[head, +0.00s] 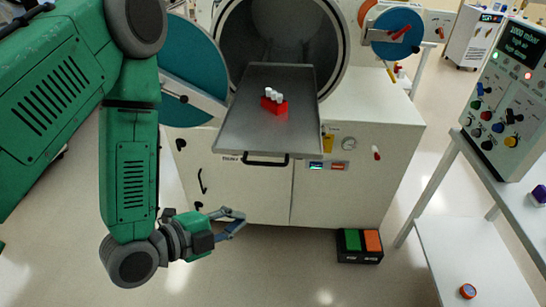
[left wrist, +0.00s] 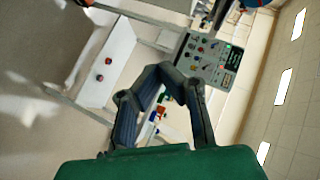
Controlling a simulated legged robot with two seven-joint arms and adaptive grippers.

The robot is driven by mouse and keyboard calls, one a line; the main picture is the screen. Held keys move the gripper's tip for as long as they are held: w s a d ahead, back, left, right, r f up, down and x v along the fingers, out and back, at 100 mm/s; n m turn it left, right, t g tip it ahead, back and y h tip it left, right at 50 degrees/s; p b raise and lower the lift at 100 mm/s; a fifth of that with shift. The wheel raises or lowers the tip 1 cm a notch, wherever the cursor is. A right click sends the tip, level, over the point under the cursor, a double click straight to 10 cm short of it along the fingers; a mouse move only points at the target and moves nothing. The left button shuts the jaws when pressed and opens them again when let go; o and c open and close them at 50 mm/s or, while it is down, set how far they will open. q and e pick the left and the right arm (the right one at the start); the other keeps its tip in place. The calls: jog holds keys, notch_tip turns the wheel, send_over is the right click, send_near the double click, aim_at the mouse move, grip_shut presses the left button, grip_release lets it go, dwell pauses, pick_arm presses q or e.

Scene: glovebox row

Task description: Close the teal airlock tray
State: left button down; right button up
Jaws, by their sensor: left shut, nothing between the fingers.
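The airlock tray (head: 245,128) is a grey metal tray sticking well out of the round airlock opening (head: 262,40) in the head view. A black handle (head: 265,161) is on its front edge. A red rack (head: 274,105) with several white-capped vials stands on the tray. The teal round door (head: 190,68) is swung open at the left of the opening. My left gripper (head: 238,220) is shut and empty, below and left of the handle and apart from it. Its fingers also show in the left wrist view (left wrist: 163,72). My right gripper is not in view.
A second port with a blue door (head: 395,32) is at the upper right. A control panel (head: 507,95) and a white side table (head: 478,262) stand at the right. A green and orange pedal box (head: 361,245) is on the floor. Floor before the cabinet is mostly clear.

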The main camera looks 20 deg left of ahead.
pick_arm(q)
notch_tip(320, 180, up, 7)
jog(key=m+t+h, duration=0.1)
jog(key=m+t, duration=0.1)
jog(key=m, duration=0.1)
jog(key=w+a+b+x, duration=0.1)
jog(key=b+x, duration=0.6)
jog(key=x, duration=0.7)
jog(key=shift+a+f+b, duration=0.3)
jog(key=shift+a, duration=0.4)
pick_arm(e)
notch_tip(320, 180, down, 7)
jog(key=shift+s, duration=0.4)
pick_arm(q)
jog(key=shift+w, duration=0.1)
